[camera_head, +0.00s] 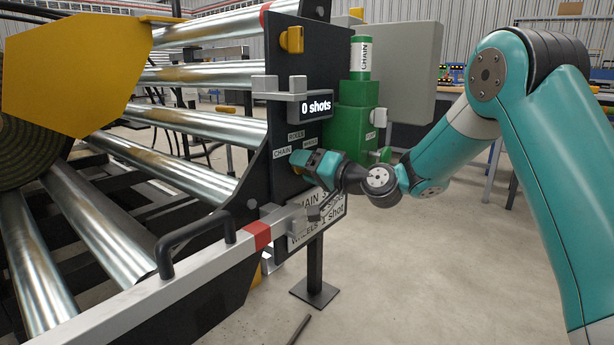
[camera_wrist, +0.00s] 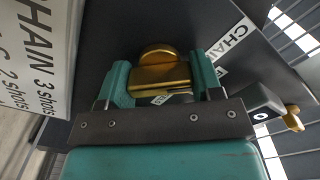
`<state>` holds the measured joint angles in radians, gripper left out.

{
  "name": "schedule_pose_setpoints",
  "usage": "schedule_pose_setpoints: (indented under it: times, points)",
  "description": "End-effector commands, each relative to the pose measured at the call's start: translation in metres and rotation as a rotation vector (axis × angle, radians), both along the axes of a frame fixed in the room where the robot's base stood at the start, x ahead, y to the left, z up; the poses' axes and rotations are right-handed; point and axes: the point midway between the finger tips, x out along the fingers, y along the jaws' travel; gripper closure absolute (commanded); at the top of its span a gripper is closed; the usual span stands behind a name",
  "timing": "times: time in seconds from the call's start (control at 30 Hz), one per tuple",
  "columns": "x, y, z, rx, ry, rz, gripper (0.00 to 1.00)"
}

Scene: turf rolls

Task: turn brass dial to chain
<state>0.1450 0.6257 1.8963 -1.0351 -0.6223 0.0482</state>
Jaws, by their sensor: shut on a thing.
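The brass dial (camera_wrist: 160,76) sits between the two teal fingers of my gripper (camera_wrist: 162,84) in the wrist view, and the gripper is shut on its grip bar. In the head view my gripper (camera_head: 303,160) reaches the dark panel (camera_head: 325,65) and hides the dial. A white CHAIN label (camera_head: 282,152) lies just left of the gripper, with other labels above it. The CHAIN label also shows right of the dial in the wrist view (camera_wrist: 230,40). Which label the dial points to cannot be told. The display (camera_head: 316,106) reads 0 shots.
A green unit (camera_head: 357,120) with a CHAIN canister (camera_head: 360,57) stands right of the panel. A white instruction sign (camera_head: 331,205) hangs below the gripper. A grey bar with a red band (camera_head: 257,235) and black handle (camera_head: 197,245) lies in front.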

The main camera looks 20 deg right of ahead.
Motion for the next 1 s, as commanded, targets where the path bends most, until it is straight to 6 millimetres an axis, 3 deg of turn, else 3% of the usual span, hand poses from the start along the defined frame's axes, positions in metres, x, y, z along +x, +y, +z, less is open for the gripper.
schedule_pose_setpoints:
  times: [0.63, 0.67, 0.77, 1.0]
  points:
    - [0.0001, -0.0005, -0.0012, -0.047, -0.030, -0.001, 0.64]
    - [0.0001, -0.0005, -0.0012, -0.047, -0.030, -0.001, 0.36]
    - [0.0001, -0.0004, -0.0010, -0.046, -0.030, -0.001, 0.15]
    - [-0.0001, -0.0003, -0.0005, -0.045, -0.030, -0.001, 0.15]
